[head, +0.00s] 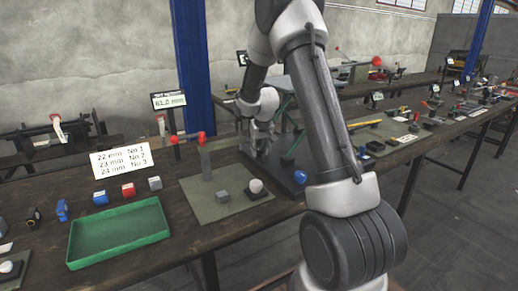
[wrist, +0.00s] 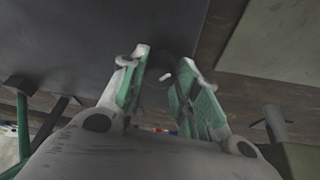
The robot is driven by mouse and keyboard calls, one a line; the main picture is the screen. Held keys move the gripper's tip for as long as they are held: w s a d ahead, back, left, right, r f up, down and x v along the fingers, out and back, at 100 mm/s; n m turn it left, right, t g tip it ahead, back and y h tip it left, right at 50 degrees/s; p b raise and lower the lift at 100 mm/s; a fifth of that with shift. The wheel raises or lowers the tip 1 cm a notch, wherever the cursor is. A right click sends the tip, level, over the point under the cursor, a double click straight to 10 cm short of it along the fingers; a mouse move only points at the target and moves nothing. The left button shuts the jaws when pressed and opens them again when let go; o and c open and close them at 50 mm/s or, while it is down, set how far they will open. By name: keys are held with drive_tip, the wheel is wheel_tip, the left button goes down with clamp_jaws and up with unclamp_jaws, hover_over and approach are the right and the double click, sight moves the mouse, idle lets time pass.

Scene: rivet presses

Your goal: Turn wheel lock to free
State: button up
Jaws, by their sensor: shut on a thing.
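My gripper (head: 258,150) is low over a dark base plate (head: 276,184) on the workbench. In the wrist view its two green-padded fingers (wrist: 160,78) are closed around a dark round knob with a short white mark (wrist: 166,76), which seems to be the wheel lock. The knob's edges are dark and partly hidden by the fingers, so I cannot tell its turned position. In the head view my gripper and arm hide the knob.
A blue ball (head: 300,177) is near the plate's right side. A display (head: 168,100) reads about 61 mm.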

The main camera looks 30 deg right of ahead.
drive_tip(key=shift+d+n+y, duration=0.1)
drive_tip(key=shift+n+y, duration=0.4)
drive_tip(key=shift+n, duration=0.6)
drive_tip(key=o, duration=1)
drive_tip(key=v, duration=1.2)
drive_tip(key=shift+s, duration=0.1)
